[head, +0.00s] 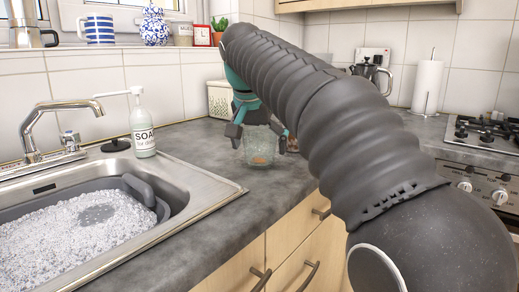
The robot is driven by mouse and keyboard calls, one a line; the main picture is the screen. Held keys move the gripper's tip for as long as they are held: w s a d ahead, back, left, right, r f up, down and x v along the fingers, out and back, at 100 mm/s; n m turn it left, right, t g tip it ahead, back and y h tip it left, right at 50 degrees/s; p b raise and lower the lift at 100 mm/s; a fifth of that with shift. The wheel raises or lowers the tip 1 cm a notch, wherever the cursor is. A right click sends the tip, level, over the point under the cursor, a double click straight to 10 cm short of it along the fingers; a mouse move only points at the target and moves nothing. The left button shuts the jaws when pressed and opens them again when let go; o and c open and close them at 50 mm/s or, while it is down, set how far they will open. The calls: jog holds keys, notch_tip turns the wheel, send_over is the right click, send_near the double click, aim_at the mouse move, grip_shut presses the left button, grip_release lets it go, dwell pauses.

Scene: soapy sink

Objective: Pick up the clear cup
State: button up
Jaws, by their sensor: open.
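The clear cup (260,147) stands upright on the dark grey counter, to the right of the sink. It is see-through, with something orange-brown showing low in it. My gripper (262,138) is open at the cup, with one dark finger at its left side and another at its right side near the rim. I cannot tell whether the fingers touch the glass. My arm comes in from the right and hides part of the counter behind the gripper.
A soap bottle (143,128) with a pump stands at the sink's edge. The steel sink (188,190) is full of suds. A pale box (218,99) stands behind the gripper. A hob (485,135) is at the right. The counter in front of the cup (235,215) is clear.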

jog(key=shift+w+f, duration=0.15)
jog(key=shift+f, duration=0.3)
jog(key=c, duration=1.1)
jog(key=shift+f, duration=0.1)
jog(key=shift+c, duration=0.2)
